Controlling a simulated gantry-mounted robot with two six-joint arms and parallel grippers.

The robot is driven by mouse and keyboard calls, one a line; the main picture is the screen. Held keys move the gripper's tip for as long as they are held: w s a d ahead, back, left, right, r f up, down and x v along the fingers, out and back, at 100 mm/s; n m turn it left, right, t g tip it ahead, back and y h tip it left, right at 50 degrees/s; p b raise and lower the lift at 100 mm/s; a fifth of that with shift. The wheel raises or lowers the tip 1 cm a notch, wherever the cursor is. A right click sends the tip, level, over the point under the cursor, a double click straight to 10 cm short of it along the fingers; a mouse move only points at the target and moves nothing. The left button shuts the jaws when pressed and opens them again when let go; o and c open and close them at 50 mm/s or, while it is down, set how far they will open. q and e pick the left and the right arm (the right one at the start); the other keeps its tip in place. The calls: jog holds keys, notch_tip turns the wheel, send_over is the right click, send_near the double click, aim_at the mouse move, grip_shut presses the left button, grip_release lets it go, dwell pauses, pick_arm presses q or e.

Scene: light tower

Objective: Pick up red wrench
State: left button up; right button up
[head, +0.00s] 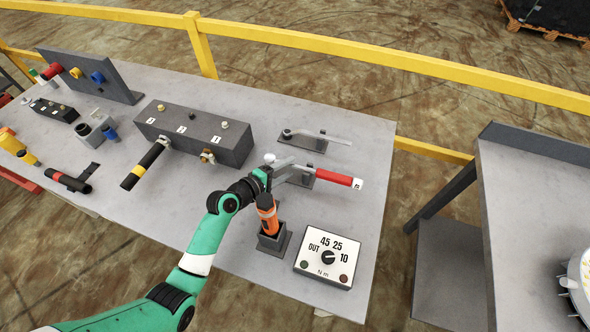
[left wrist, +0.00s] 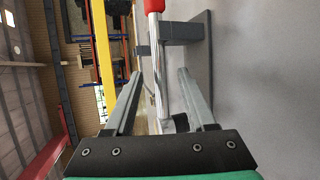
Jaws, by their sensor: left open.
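The red wrench (head: 335,178) has a red handle and a metal shaft, and lies in a dark holder on the grey table. In the left wrist view, the wrench's shaft (left wrist: 161,65) runs lengthwise between my spread fingers, with a bit of red at the top. My left gripper (head: 284,168) is open around or just above the shaft end, away from the red handle; it also shows in the left wrist view (left wrist: 160,78). I cannot tell whether the fingers touch it. My right gripper is not in view.
A second wrench (head: 322,138) with a grey handle sits in a holder behind. An orange tool (head: 267,214) stands in a dark block beside my wrist. A white dial box (head: 325,257) lies in front. A long dark block (head: 195,133) stands left. A yellow rail (head: 370,58) runs behind.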

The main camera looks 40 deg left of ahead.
pick_arm(q)
jog(key=shift+b+x, duration=0.4)
jog(key=shift+x, duration=1.1)
grip_shut()
jog(key=shift+r, duration=0.2)
